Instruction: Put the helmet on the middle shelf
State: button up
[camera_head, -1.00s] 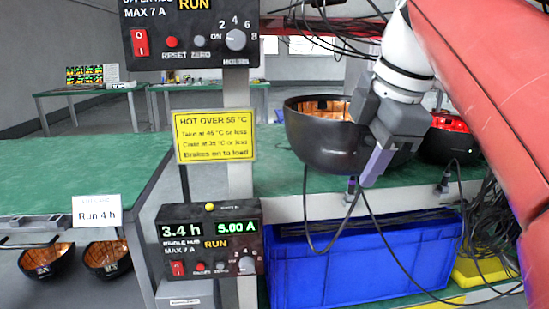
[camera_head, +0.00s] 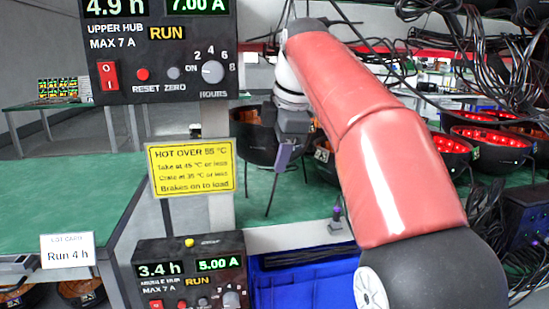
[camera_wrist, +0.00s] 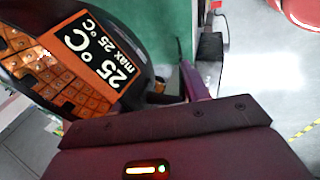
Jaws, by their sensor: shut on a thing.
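The helmet (camera_head: 256,140) is a black shell held over the green middle shelf (camera_head: 290,222), in the head view just right of the hub post. In the wrist view the helmet (camera_wrist: 135,30) shows an orange lining and a panel reading 25 °C, max 25 °C. My gripper (camera_head: 283,158) is shut on its rim. Straps or cables hang from the helmet toward the shelf. I cannot tell whether its underside touches the shelf.
Another dark helmet (camera_head: 324,150) stands close on its right. Several red-lit helmets (camera_head: 490,137) stand further right among hanging cables. The middle hub (camera_head: 190,275) reads 3.4 h, 5.00 A, RUN. A blue crate (camera_head: 300,280) sits below.

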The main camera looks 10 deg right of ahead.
jog(key=shift+w+a+r, duration=0.1)
jog(key=shift+w+a, duration=0.1)
jog(key=shift+w, duration=0.25)
jog(key=shift+w+f, duration=0.1)
jog(key=shift+f, duration=0.1)
jog(key=shift+f+b, duration=0.65)
jog(key=shift+f, duration=1)
